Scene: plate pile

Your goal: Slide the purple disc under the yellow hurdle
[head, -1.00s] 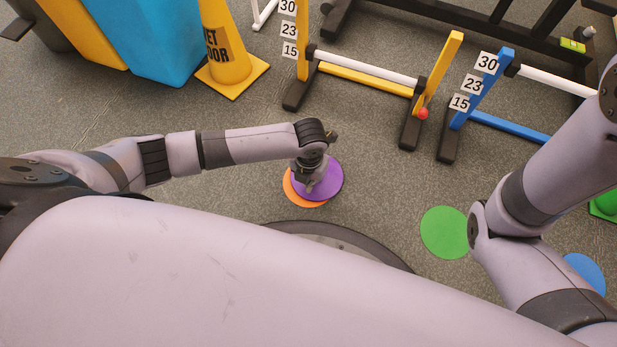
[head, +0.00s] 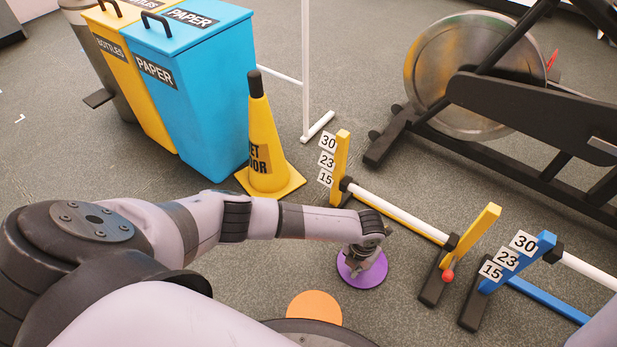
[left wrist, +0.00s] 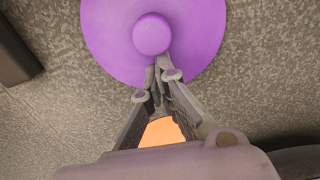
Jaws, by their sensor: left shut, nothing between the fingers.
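The purple disc (head: 351,282) lies flat on the floor in front of the yellow hurdle (head: 486,229), apart from it. In the left wrist view the disc (left wrist: 105,30) has a round purple knob (left wrist: 151,34) on top. My left gripper (head: 357,266) is over the disc and hides part of it. In the left wrist view its fingers (left wrist: 163,66) are shut with nothing between them, their tips close beside the knob; I cannot tell if they touch it. The hurdle has a white top bar and a yellow lower bar. My right gripper is not in view.
An orange disc (head: 315,307) lies nearer to me. A blue hurdle (head: 535,293) stands right of the yellow one. A yellow wet-floor cone (head: 264,140) and blue paper bin (head: 195,85) stand left. A black machine (head: 540,100) stands behind.

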